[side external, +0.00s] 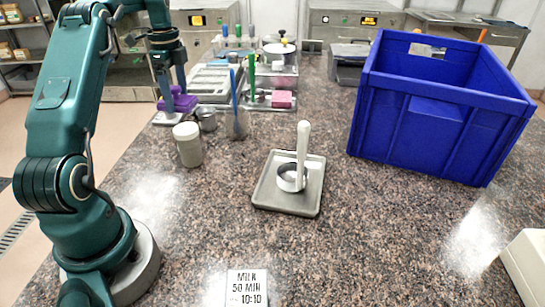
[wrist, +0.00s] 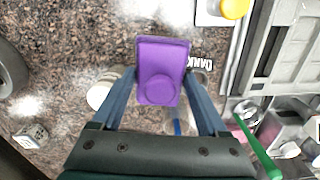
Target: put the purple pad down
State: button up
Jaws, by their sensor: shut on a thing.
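The purple pad (side external: 182,104) is held between the fingers of my gripper (side external: 178,92), at the far left of the counter. In the wrist view the pad (wrist: 162,62) is a rounded purple block with a raised disc on it, and my gripper's fingers (wrist: 160,85) are shut on its two sides. A pale flat piece (side external: 166,118) shows just below the pad in the side view. I cannot tell whether the pad touches it or the counter.
Near the pad are a white jar (side external: 188,146), a small metal cup (side external: 206,121), a cup with a blue stick (side external: 237,124) and grey moulds (side external: 212,84). A blue crate (side external: 430,135) stands right. The front counter is largely clear.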

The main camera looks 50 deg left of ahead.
aim_at(168, 139)
jog(key=shift+n, duration=0.8)
jog(key=s+a+f, duration=0.2)
jog(key=f, duration=0.1)
jog(key=s+a+f, duration=0.1)
jog(key=s+f, duration=0.1)
jog(key=shift+a+f, duration=0.15)
jog(key=shift+f, duration=2.15)
jog(key=shift+f, duration=0.15)
jog(key=o, duration=1.3)
jog(key=shift+c, duration=0.2)
